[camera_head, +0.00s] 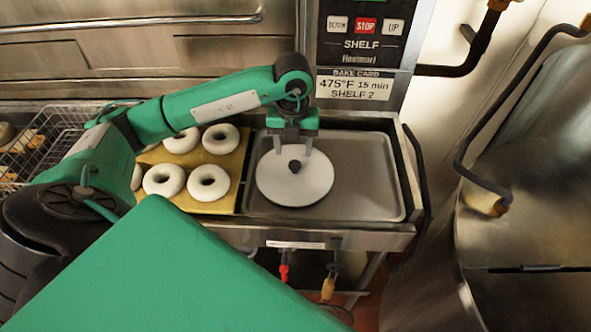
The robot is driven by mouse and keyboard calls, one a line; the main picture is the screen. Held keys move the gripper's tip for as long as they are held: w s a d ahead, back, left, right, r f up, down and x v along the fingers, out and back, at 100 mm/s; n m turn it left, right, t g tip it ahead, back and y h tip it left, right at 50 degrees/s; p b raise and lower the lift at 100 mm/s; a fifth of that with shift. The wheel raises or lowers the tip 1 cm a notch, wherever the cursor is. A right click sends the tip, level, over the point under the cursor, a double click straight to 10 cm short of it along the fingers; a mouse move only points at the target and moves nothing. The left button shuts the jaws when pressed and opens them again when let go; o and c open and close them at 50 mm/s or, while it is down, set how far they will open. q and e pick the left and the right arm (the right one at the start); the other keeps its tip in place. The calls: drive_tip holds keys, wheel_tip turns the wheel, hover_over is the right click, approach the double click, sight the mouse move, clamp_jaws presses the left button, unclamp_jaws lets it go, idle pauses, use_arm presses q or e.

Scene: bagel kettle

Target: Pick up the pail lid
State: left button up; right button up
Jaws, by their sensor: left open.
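The pail lid (296,187) is a round white disc with a small dark knob (294,166) at its middle. It lies flat on the left part of the grey metal tray (370,178). My left gripper (293,150) points down over the lid's far half, close to the knob. Its two fingers are apart, one to each side of the knob in the picture. I cannot tell whether the fingers touch the lid. My right gripper is not in view.
A tan board (232,190) with several white bagel rings lies left of the tray. A wire basket (60,122) stands at the far left. A control panel (362,45) rises behind the tray. A large metal kettle (530,200) stands at the right. The tray's right half is clear.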

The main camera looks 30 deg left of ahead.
sight(295, 164)
use_arm(q)
drive_tip(key=shift+d+f+p, duration=0.1)
drive_tip(key=shift+f+p, duration=0.3)
drive_tip(key=shift+f, duration=0.2)
wheel_tip(295, 164, down, 4)
drive_tip(key=shift+w+r+p, duration=0.1)
drive_tip(key=shift+r+p, duration=0.1)
drive_tip(key=shift+p, duration=0.5)
drive_tip(key=shift+f, duration=0.3)
clamp_jaws()
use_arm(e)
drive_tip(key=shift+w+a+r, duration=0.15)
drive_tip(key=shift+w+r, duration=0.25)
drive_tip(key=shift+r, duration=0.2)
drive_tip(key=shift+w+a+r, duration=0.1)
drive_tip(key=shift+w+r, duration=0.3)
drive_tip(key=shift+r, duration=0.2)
